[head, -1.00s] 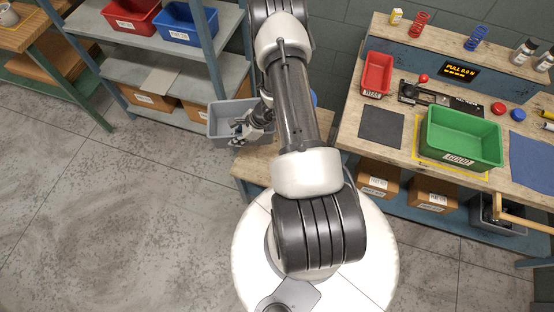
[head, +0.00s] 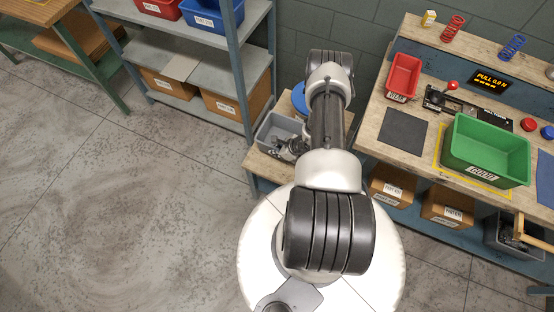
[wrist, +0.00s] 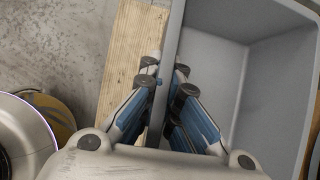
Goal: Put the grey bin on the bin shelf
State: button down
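The grey bin (head: 270,129) is over the low wooden bench (head: 262,167), left of my arm in the head view. I cannot tell whether it touches the bench. My gripper (wrist: 164,84) is shut on the bin's wall, with fingers on both sides of it. The bin's interior (wrist: 250,95) looks empty in the wrist view. In the head view my gripper (head: 291,149) is partly hidden by my arm. The bin shelf (head: 190,65) stands at upper left, with a red bin (head: 160,8) and a blue bin (head: 212,16) on its upper board.
A blue post (head: 240,75) stands near the grey bin. A workbench (head: 405,165) with a green bin (head: 487,145) is at right. Floor at left is clear.

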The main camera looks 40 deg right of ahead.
jog(key=shift+f+b, duration=0.9)
jog(key=shift+f, duration=2)
jog(key=shift+f, duration=0.1)
jog(key=c, duration=2.3)
grip_release()
jog(key=shift+f, duration=0.1)
jog(key=o, duration=0.5)
